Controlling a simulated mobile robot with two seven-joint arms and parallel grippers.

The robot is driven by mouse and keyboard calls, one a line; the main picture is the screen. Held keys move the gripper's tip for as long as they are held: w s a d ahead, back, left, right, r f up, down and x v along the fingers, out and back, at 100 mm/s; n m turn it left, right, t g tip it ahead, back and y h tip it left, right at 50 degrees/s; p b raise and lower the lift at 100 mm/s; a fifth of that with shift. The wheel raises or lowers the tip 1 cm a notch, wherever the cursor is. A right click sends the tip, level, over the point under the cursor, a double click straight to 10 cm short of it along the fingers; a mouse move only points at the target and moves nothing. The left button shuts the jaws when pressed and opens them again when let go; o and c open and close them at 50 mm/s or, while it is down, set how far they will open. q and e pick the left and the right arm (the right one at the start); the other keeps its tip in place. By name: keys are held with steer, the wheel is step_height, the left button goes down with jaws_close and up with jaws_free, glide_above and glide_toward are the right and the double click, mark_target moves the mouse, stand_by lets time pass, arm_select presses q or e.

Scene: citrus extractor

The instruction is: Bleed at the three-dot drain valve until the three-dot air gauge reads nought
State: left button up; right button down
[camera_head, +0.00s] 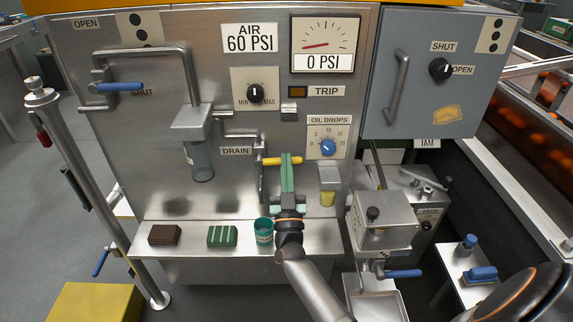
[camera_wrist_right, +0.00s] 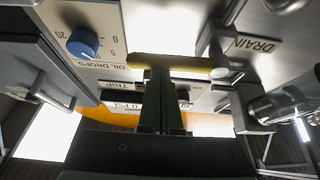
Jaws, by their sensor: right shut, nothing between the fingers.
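The drain valve's yellow handle (camera_head: 282,161) lies level, to the right of the DRAIN label (camera_head: 236,151). The air gauge (camera_head: 325,44) has its red needle at the low end and its readout says 0 PSI. A three-dot tag (camera_head: 139,29) marks this panel at upper left. My right gripper (camera_head: 287,160) is shut and empty, its green fingertips at the yellow handle; touching or just apart, I cannot tell. The right wrist view shows the handle (camera_wrist_right: 175,64) across the tips of the closed fingers (camera_wrist_right: 160,75). My left gripper is out of view.
The oil drops dial (camera_head: 328,147) and a small yellow-filled cup (camera_head: 328,190) are right of the gripper. A shelf (camera_head: 200,232) below holds a brown block (camera_head: 165,235), a green striped block (camera_head: 222,236) and a teal cup (camera_head: 264,231). A grey cabinet (camera_head: 410,100) juts out at right.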

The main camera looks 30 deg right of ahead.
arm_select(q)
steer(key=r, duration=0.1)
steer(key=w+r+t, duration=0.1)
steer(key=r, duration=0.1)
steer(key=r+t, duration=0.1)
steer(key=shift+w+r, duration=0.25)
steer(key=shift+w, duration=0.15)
arm_select(e)
steer(key=shift+f+m+h, duration=0.3)
steer(key=shift+f+m, duration=0.3)
